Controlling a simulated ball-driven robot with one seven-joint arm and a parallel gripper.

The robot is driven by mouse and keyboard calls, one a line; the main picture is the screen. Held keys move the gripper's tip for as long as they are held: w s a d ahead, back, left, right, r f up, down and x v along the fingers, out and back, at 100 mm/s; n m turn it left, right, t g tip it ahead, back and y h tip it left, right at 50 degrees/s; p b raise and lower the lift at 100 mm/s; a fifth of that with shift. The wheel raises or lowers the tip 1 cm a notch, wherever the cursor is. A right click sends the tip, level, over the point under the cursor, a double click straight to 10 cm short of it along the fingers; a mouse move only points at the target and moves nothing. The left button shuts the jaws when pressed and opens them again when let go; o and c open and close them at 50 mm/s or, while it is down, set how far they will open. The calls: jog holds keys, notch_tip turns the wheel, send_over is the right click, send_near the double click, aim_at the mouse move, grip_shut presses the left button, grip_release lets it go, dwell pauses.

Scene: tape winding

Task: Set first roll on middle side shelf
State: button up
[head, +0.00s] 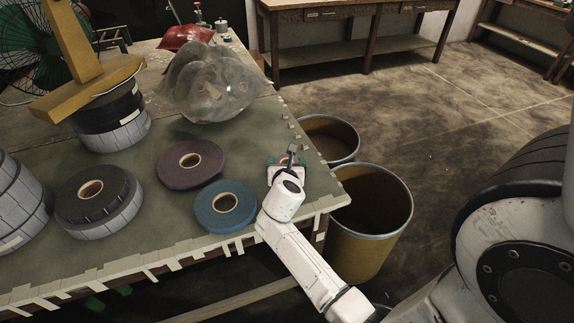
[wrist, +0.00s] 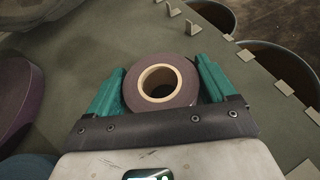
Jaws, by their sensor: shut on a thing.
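A small dark brown tape roll (wrist: 183,93) with a pale cardboard core lies flat between the teal fingers of my gripper (wrist: 160,68) in the wrist view. The gripper is shut on the roll from both sides. In the head view my gripper (head: 286,161) is over the right edge of the green-topped table (head: 245,160), and my own wrist hides most of the roll there. I cannot tell whether the roll touches the table. I cannot pick out a middle side shelf in either view.
A blue roll (head: 225,205), a purple roll (head: 190,164) and a black roll on a pale stack (head: 98,195) lie left of my gripper. A clear plastic bag (head: 212,85) sits behind. Two open drums (head: 370,205) (head: 328,138) stand beyond the table's right edge. Tape tabs line the edges.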

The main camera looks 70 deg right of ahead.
aim_at(287, 156)
jog(key=shift+r, duration=0.4)
notch_tip(287, 156, up, 2)
jog(key=shift+r+p, duration=0.15)
jog(key=shift+p, duration=0.35)
jog(key=s+a+r+p, duration=0.2)
jog(key=s+a+r, duration=0.1)
jog(key=s+r, duration=0.6)
jog(key=s, duration=0.4)
jog(key=shift+s+a+r+p, duration=0.2)
jog(key=shift+s+r+p, duration=0.1)
jog(key=shift+r+p, duration=0.1)
